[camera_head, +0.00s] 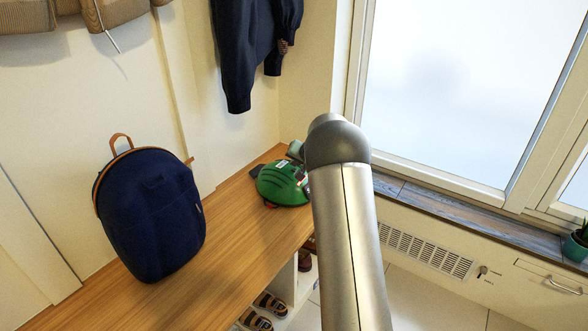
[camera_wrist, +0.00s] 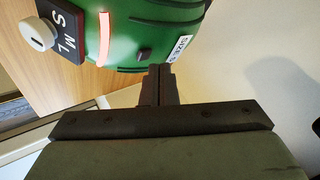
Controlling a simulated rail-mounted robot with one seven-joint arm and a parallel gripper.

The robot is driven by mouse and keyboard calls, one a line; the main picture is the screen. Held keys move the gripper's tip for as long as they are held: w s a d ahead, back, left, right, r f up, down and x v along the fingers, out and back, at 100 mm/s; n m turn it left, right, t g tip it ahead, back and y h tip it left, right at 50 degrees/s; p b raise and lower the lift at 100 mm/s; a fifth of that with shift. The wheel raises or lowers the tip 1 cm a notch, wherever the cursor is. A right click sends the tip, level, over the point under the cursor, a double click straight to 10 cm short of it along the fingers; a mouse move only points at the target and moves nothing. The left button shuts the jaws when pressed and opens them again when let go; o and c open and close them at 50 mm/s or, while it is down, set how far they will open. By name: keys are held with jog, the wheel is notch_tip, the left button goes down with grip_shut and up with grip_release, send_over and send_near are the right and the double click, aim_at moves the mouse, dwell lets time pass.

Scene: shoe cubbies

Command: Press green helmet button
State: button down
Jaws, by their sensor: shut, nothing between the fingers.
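The green helmet (camera_head: 281,183) lies on the wooden bench near the corner, beside my arm in the head view. In the wrist view the green helmet (camera_wrist: 180,22) fills the upper middle. A small dark button (camera_wrist: 143,54) sits on its shell, near a lit pinkish strip (camera_wrist: 104,38). A dark S-M-L plate (camera_wrist: 62,30) with a pale round knob is at upper left. My gripper (camera_wrist: 160,70) is shut and empty, its fingertips just below and right of the button. I cannot tell whether they touch the helmet. In the head view I cannot make out the fingertips clearly.
A dark blue backpack (camera_head: 150,213) stands on the wooden bench (camera_head: 222,262), left of the helmet. Dark clothing (camera_head: 250,45) hangs on the wall above. Shoes (camera_head: 270,303) sit in cubbies below. A window sill (camera_head: 450,213) runs at right. The bench between backpack and helmet is clear.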

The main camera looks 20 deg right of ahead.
jog(key=shift+r, duration=0.1)
notch_tip(320, 180, up, 6)
jog(key=p, duration=0.3)
jog(key=shift+p, duration=0.4)
dwell(0.9)
